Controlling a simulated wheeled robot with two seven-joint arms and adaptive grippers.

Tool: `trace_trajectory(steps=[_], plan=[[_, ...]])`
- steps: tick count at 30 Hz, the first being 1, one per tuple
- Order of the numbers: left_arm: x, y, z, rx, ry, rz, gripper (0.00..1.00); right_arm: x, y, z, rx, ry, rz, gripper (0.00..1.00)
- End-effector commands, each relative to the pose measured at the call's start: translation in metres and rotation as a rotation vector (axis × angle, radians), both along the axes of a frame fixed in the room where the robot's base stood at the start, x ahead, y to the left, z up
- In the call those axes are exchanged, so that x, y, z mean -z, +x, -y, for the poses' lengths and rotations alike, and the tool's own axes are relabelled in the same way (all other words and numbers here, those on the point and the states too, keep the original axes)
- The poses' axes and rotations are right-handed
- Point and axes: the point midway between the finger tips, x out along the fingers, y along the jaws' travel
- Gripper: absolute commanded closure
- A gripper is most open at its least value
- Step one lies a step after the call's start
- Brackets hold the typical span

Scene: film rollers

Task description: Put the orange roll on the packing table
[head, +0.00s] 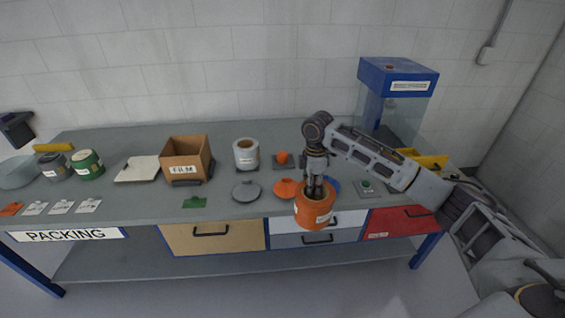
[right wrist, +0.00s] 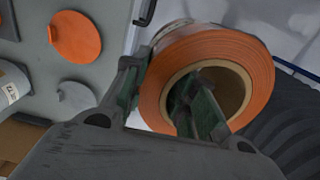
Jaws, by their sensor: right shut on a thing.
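The orange roll (head: 314,208) is held by my right gripper (head: 316,186) in front of the packing table's (head: 130,205) front edge, over the drawers. In the right wrist view the orange roll (right wrist: 222,48) shows its brown cardboard core, with one finger of my right gripper (right wrist: 160,90) inside the core and the other outside the roll's wall. The gripper is shut on that wall. A dark piece at the far left edge of the head view (head: 17,126) may be part of my left gripper; its jaws cannot be made out.
An orange disc (head: 286,189) and a grey disc (head: 246,191) lie near the front edge. A FILM box (head: 186,160), a white roll (head: 246,153), green roll (head: 87,164) and grey roll (head: 56,167) stand behind. A blue-topped machine (head: 396,95) stands at back right.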

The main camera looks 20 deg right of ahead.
Motion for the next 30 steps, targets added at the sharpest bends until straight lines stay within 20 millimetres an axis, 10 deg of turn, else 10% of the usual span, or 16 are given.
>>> trace_trajectory(steps=[30], plan=[[-0.0002,0.0,0.0,0.0,0.0,0.0,1.0,-0.0007,-0.0053,0.0027,-0.703,0.0,0.003,1.0]])
